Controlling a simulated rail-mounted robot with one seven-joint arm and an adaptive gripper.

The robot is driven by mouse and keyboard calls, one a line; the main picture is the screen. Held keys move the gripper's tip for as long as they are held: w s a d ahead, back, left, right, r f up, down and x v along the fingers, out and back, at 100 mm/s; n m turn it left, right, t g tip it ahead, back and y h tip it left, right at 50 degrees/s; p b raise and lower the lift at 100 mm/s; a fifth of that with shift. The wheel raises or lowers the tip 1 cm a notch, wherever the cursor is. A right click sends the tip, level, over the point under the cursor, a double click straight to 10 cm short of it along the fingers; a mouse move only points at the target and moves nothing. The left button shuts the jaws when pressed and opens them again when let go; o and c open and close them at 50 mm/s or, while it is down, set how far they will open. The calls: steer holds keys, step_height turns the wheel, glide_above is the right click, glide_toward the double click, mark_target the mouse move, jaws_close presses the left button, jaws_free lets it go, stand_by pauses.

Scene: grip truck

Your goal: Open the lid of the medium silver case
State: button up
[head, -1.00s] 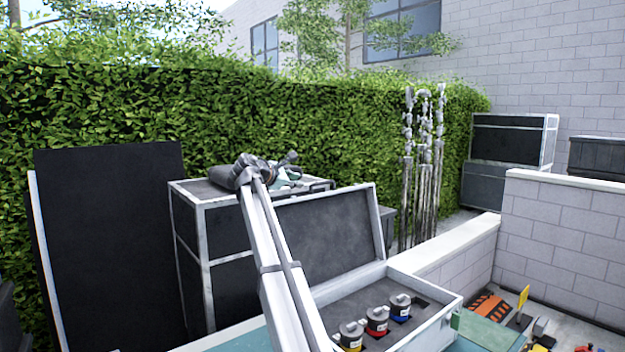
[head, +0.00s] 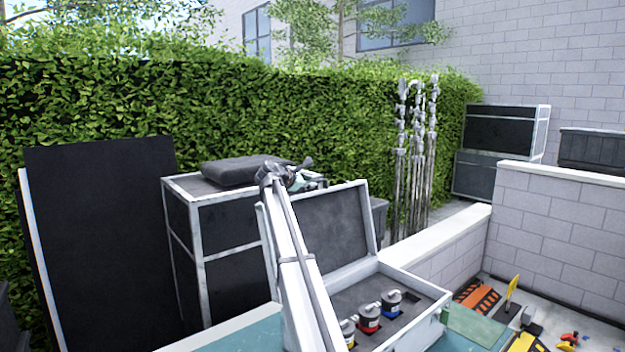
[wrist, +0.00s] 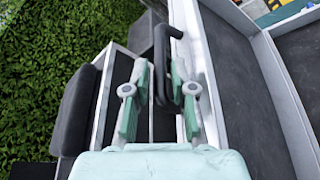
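The silver case (head: 440,301) stands open on the teal surface. Its raised lid (head: 330,232), dark-lined with a pale metal rim, leans back behind the base; it also shows in the wrist view (wrist: 235,85). Several canisters with coloured bands sit in the dark insert (head: 410,303). My gripper (head: 305,176) is beyond the lid's upper edge, and my arm covers the case's left part. In the wrist view my gripper (wrist: 160,85) has its pale green fingers apart, with a dark curved handle (wrist: 161,55) on the lid's outer side between them. Whether they touch it is unclear.
A tall black case with silver edges (head: 232,275) stands behind left, with a dark padded object (head: 235,172) on top. A black panel (head: 95,240) is farther left. Metal stands (head: 415,160) and a low block wall (head: 440,245) lie right. A hedge (head: 120,100) closes the back.

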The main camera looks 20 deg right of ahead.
steer(key=shift+p+x, duration=0.3)
steer(key=shift+x, duration=1.1)
jaws_close()
steer(key=s+d+r+m+t+b, duration=0.1)
steer(key=s+d+r+b, duration=0.1)
steer(key=s, duration=0.5)
steer(key=shift+s+d+m, duration=0.15)
steer(key=shift+s+m, duration=0.2)
steer(key=shift+m, duration=0.05)
jaws_free()
steer(key=v, duration=1.2)
